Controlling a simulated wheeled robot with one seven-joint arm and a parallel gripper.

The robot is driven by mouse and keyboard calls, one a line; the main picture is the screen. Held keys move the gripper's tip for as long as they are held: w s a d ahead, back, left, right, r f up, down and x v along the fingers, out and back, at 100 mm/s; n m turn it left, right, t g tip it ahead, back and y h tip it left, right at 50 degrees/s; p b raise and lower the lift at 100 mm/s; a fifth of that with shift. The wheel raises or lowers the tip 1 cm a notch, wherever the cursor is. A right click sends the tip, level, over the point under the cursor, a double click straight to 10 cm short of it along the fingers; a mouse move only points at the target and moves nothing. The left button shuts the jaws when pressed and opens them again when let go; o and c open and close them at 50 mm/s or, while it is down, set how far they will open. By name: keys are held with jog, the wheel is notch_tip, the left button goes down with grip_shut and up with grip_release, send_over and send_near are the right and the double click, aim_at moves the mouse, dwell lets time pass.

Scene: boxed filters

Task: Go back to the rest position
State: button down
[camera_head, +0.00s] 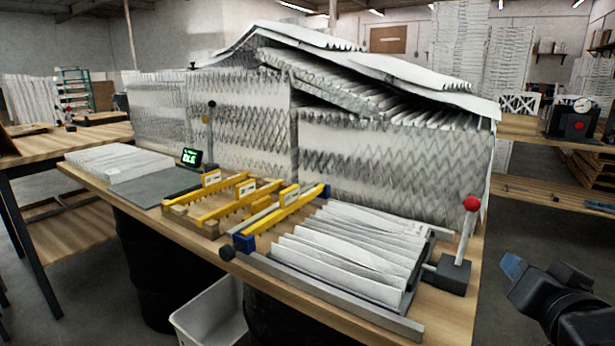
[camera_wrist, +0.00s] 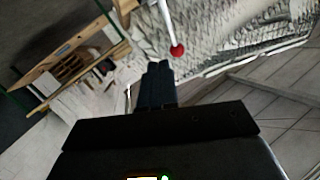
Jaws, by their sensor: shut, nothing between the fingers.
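My gripper (camera_head: 513,268) is at the lower right of the head view, off the right end of the workbench (camera_head: 455,305) and over the floor. Its blue-grey fingers are together with nothing between them. In the wrist view the closed fingers (camera_wrist: 158,84) point up the middle of the picture. A lever with a red ball knob (camera_head: 471,204) stands at the bench's right end, to the left of my gripper and apart from it. The knob also shows in the wrist view (camera_wrist: 177,52), just beyond the fingertips to the right.
Pleated white filters (camera_head: 345,250) lie in a metal frame on the bench, beside yellow-barred fixtures (camera_head: 235,197). Tall filter stacks (camera_head: 390,165) stand behind. A white bin (camera_head: 212,315) is below the bench. Another bench with a gauge (camera_head: 580,105) stands at the back right. Bare floor surrounds my gripper.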

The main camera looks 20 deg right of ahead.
jog(key=s+a+f+n+t+y, duration=0.1)
jog(key=s+a+f+n+y, duration=0.4)
jog(key=s+a+f+n, duration=0.55)
jog(key=s+a+f+y, duration=0.1)
jog(key=s+a, duration=0.4)
jog(key=s, duration=0.4)
jog(key=s+a+y, duration=0.1)
jog(key=s+a, duration=0.4)
jog(key=s, duration=0.3)
jog(key=shift+s+f+y, duration=0.3)
jog(key=shift+s+f, duration=0.1)
